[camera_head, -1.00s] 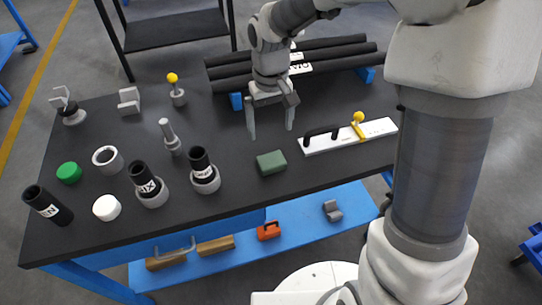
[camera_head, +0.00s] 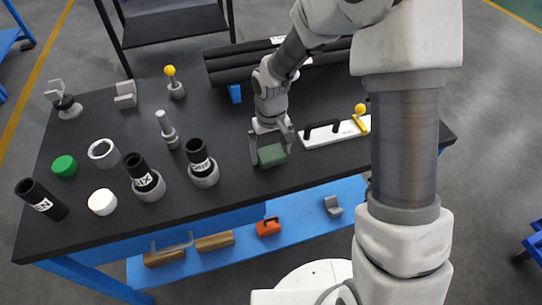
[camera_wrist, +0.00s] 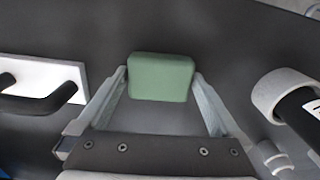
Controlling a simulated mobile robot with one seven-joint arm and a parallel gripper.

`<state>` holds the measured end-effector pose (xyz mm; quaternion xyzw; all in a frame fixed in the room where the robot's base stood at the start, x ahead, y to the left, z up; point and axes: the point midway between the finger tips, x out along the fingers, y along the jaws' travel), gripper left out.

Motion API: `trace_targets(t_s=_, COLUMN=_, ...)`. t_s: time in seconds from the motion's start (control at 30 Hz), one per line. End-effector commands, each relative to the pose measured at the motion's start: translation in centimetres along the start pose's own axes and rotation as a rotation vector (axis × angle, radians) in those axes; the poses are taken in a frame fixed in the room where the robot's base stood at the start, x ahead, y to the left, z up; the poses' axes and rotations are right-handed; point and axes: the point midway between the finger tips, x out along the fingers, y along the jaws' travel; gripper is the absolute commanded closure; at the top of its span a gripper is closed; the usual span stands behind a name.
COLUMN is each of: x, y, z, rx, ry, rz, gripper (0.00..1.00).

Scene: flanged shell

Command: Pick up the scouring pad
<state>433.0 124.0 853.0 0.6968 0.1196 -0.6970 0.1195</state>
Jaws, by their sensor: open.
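The scouring pad (camera_head: 271,155) is a green block lying on the black table top near its front edge. It also shows in the wrist view (camera_wrist: 161,77), upper middle. My gripper (camera_head: 271,158) is open and low over the table, with one finger at each side of the pad. In the wrist view my gripper (camera_wrist: 160,78) has its fingertips close to the pad's left and right sides. Whether either tip touches the pad cannot be told.
A white board with a black handle (camera_head: 335,130) lies just right of the pad. A grey socket with a black tube (camera_head: 203,170) stands to its left. Black bars (camera_head: 235,70) lie behind. A blue shelf (camera_head: 295,225) holds an orange item (camera_head: 268,227) below.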

Motion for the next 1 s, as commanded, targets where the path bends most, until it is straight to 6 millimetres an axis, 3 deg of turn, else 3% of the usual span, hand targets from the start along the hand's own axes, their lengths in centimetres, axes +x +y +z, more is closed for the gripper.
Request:
trace_targets(t_s=0.17, x=0.0, y=0.0, z=0.0, rx=0.0, ry=0.0, rz=0.0, gripper=0.0)
trace_targets(t_s=0.5, x=-0.1, y=0.0, z=0.0, rx=0.0, ry=0.0, rz=0.0, gripper=0.61)
trace_targets(t_s=0.83, x=-0.4, y=0.0, z=0.0, rx=0.0, ry=0.001, rz=0.0, gripper=0.62)
trace_targets(t_s=1.0, x=-2.2, y=0.0, z=-0.1, rx=0.0, ry=0.004, rz=0.001, gripper=0.62)
